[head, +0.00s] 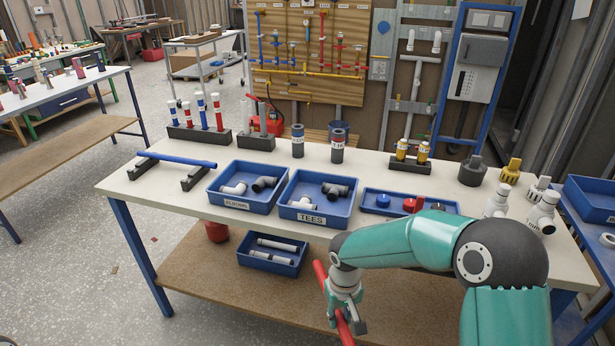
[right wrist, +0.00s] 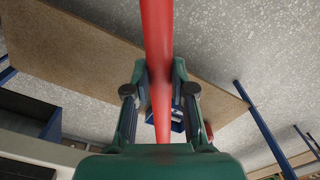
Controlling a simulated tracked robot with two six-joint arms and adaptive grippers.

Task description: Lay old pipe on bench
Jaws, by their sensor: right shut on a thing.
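My right gripper (head: 342,308) is shut on a red pipe (head: 321,272), in front of the bench's front edge and, in the picture, over the lower shelf. In the right wrist view the red pipe (right wrist: 158,40) runs lengthwise between the two fingers (right wrist: 158,92). The pipe sticks out on both sides of the gripper; part of it is hidden by the gripper. The white-topped bench (head: 240,225) stands behind it. A blue pipe (head: 178,160) lies across two dark rests on the bench's left end. My left gripper is not in view.
Blue bins labelled elbows (head: 232,204) and tees (head: 310,217), and a shallow blue tray (head: 370,206), line the bench front. Dark racks and cylinders stand behind them. A blue bin of white pipes (head: 258,264) sits on the lower shelf (head: 215,290). Bare top shows at the left end.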

